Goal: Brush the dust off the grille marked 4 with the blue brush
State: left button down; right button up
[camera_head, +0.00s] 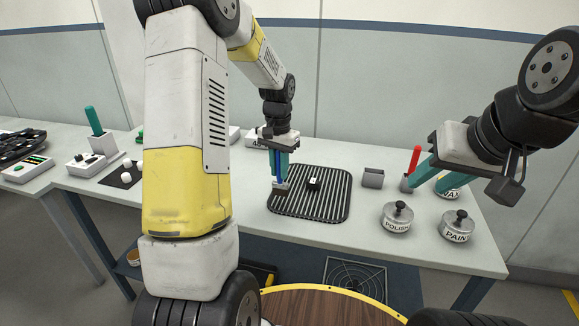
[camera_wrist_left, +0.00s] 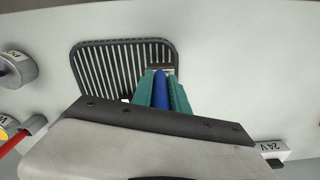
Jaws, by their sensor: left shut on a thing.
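My left gripper (camera_head: 281,170) is shut on the blue brush (camera_head: 277,163) and holds it upright. In the left wrist view the blue handle (camera_wrist_left: 161,90) lies between the teal fingers (camera_wrist_left: 163,88). The brush's greyish head (camera_head: 280,186) is over the left part of the dark slatted grille (camera_head: 325,206), near its far edge; I cannot tell whether it touches. The grille lies flat on the table and also shows in the left wrist view (camera_wrist_left: 110,62). I cannot make out its number or any dust. My right gripper (camera_head: 428,184) is open, its teal fingers apart.
A teal-handled tool (camera_head: 94,121) stands at the left.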

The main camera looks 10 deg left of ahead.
aim_at(278, 152)
pick_arm(q)
jog(key=shift+r, duration=2.85)
